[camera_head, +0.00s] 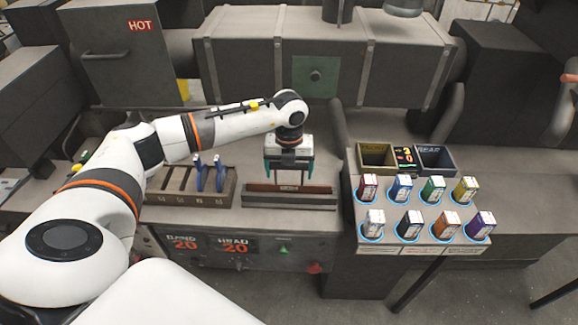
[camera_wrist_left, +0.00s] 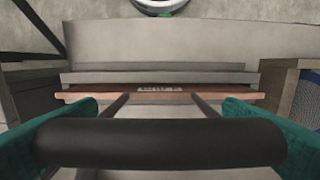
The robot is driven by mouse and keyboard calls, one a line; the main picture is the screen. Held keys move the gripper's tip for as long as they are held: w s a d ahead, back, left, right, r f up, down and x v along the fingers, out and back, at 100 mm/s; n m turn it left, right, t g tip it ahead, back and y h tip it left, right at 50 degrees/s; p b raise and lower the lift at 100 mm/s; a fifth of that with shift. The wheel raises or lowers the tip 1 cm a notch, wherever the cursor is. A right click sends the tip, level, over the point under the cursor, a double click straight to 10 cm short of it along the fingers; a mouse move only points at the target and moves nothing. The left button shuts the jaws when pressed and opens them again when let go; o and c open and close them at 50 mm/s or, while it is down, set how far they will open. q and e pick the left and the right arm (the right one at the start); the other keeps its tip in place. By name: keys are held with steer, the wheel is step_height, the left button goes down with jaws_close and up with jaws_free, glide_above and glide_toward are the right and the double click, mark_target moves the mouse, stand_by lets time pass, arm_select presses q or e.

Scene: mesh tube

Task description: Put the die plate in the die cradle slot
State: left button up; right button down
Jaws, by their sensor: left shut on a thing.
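The die plate (camera_head: 262,187) is a thin reddish-brown plate with a small label, at the top of the grey die cradle (camera_head: 300,201). My left gripper (camera_head: 288,178), with green fingers, is directly above the cradle, pointing down, shut on the plate's handle. In the left wrist view the dark round handle bar (camera_wrist_left: 160,143) spans between the green fingers, and the plate's brown edge (camera_wrist_left: 215,97) lies along the grey cradle walls (camera_wrist_left: 160,77). The slot itself is mostly hidden, so I cannot tell how deep the plate sits. My right gripper is not in view.
A rack (camera_head: 165,187) with two blue-handled pieces and several empty slots stands left of the cradle. To the right, a grey table (camera_head: 400,240) holds several coloured boxes in blue-ringed places, with two bins (camera_head: 375,156) behind. A large dark machine (camera_head: 320,60) stands behind.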

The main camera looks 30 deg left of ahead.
arm_select(q)
steer(key=o, duration=1.8)
steer(key=shift+c, duration=0.2)
steer(key=shift+s, duration=0.1)
steer(key=shift+r, duration=0.1)
steer(key=shift+r, duration=0.25)
step_height(320, 180, up, 10)
steer(key=b, duration=0.3)
steer(key=shift+r, duration=0.75)
